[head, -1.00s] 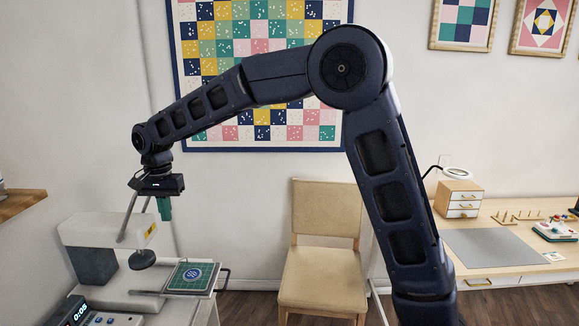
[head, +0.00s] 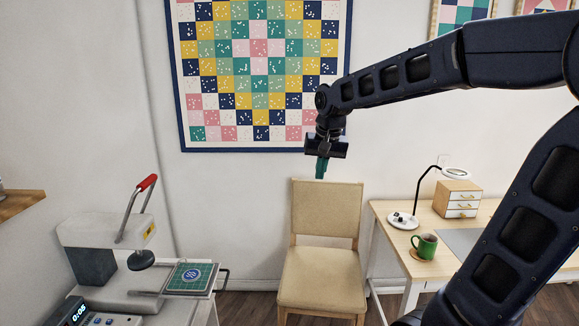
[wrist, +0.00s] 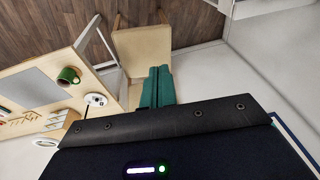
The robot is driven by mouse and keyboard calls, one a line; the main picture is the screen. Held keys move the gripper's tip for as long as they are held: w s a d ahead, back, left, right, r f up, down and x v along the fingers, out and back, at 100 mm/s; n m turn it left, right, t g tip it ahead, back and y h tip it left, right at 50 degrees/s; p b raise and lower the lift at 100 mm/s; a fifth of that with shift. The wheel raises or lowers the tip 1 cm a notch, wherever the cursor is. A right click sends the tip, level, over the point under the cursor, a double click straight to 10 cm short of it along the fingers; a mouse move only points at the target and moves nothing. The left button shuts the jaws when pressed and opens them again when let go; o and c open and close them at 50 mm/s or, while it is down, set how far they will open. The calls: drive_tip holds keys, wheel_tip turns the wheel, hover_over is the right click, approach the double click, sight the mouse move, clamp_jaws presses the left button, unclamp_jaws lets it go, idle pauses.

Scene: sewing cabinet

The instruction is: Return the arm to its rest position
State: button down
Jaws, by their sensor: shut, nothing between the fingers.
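My gripper (head: 321,168) hangs pointing down from my dark blue arm, in the air in front of the wall and above the back of the wooden chair in the head view. Its green fingers are together with nothing between them. In the wrist view my gripper (wrist: 156,76) shows as two green fingers side by side, with the chair behind them. My arm reaches in from the right side of the head view, its shoulder end cut off by the picture edge.
A press machine (head: 100,240) with a raised red-tipped lever and a green patterned pad (head: 191,279) stands at left. The chair (head: 322,265) is in the middle. A desk (head: 400,210) at right bears a green mug (head: 425,246), a lamp (head: 455,173) and small drawers (head: 457,199).

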drive_tip(key=s+d+f+t, duration=0.1)
drive_tip(key=s+d+f, duration=0.1)
drive_tip(key=s+d, duration=0.4)
drive_tip(key=s+d+f+t+h, duration=0.1)
drive_tip(key=s+d+f, duration=0.2)
drive_tip(key=s+d, duration=0.4)
drive_tip(key=d, duration=0.6)
drive_tip(key=shift+f, duration=0.15)
